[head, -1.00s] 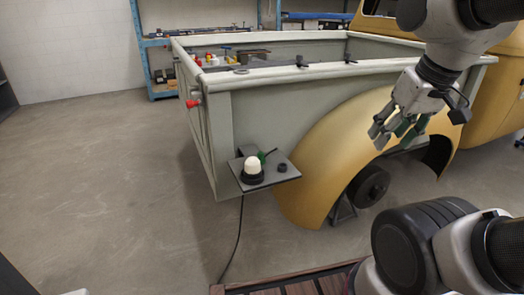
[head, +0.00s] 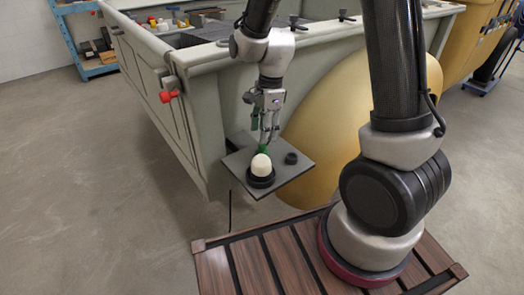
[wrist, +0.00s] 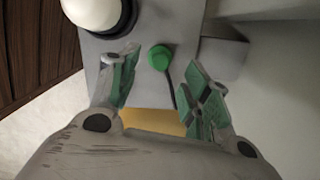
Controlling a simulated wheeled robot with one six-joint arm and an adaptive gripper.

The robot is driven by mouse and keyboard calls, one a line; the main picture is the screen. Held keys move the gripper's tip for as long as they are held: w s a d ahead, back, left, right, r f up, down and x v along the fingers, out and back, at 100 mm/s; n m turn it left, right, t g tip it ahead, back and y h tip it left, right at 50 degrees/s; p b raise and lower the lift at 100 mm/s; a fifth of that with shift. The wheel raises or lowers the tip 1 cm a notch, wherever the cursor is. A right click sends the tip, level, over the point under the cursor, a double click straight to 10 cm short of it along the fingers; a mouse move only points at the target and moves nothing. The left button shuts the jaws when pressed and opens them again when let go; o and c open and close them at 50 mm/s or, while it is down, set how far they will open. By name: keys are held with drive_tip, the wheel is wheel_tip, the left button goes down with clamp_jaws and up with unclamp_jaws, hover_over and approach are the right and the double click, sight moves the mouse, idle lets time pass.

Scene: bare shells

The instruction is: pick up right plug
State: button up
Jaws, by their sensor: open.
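A green round-headed plug (wrist: 159,57) with a thin dark stem or cable shows in the wrist view, over the grey shelf (wrist: 181,18). My gripper (head: 265,138) is open and points down above this shelf on the truck bed's side. In the wrist view its two green-padded fingers stand left and right of the plug, apart from it. In the head view the green plug (head: 263,149) is partly hidden behind the white dome and under the fingers. A red plug (head: 168,96) sticks out from the truck bed's rear side.
A white dome in a black base (head: 261,168) stands on the shelf, close to the left finger. A small black ring (head: 291,158) lies to the right. The yellow fender (head: 345,110) and grey truck bed wall (head: 200,110) are close by.

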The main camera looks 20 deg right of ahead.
sight(262, 145)
drive_tip(key=f, duration=0.6)
drive_tip(key=shift+a+f, duration=0.15)
drive_tip(key=shift+a, duration=0.15)
drive_tip(key=c, duration=1)
